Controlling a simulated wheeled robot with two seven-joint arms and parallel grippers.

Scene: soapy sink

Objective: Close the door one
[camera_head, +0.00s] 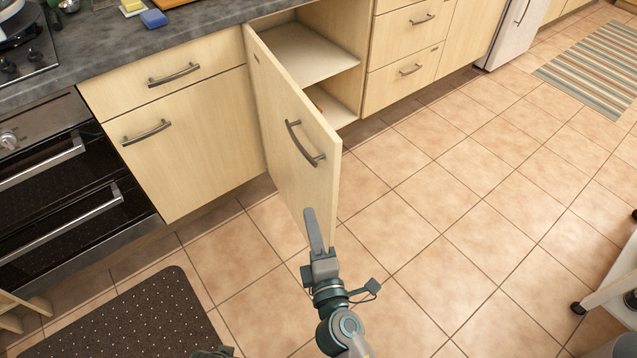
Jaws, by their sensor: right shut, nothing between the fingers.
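The light wood cabinet door (290,130) stands wide open, swung out from its hinge side at the left of the cabinet opening. It has a dark curved handle (304,145) near its free edge. The open cabinet (305,55) shows a pale shelf inside. My right gripper (314,222) is shut and empty. Its fingertips appear at the door's lower edge, left of the free corner; I cannot tell whether they touch it.
An oven (70,190) and a closed cabinet (190,140) stand to the left. Closed drawers (405,65) are right of the opening. A dark mat (150,320) lies at lower left. A white cart (610,295) stands at far right.

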